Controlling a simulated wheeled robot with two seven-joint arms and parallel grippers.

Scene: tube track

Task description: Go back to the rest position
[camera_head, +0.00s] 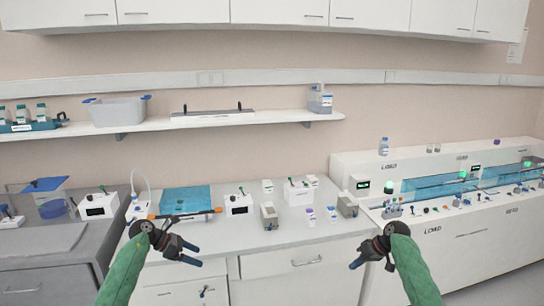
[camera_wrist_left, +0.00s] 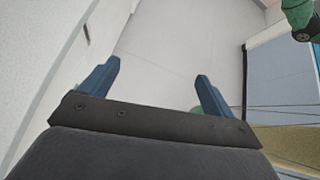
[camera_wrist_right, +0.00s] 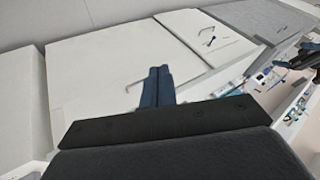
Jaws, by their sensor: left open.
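My left gripper (camera_head: 198,254) hangs in front of the left bench, near its front edge. In the left wrist view its two blue fingers (camera_wrist_left: 157,72) stand wide apart with nothing between them. My right gripper (camera_head: 355,265) is in front of the gap between the white bench and the long cabinet on the right. In the right wrist view its blue fingers (camera_wrist_right: 158,75) are pressed together, with nothing seen in them. Both grippers appear clear of the bench objects.
The white bench (camera_head: 300,236) carries a blue-topped tray (camera_head: 186,201), small white devices and several tubes. A long white machine (camera_head: 455,245) with blue windows stands at right. A shelf (camera_head: 170,125) with a grey bin (camera_head: 118,111) runs along the wall. The bench's front strip is mostly clear.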

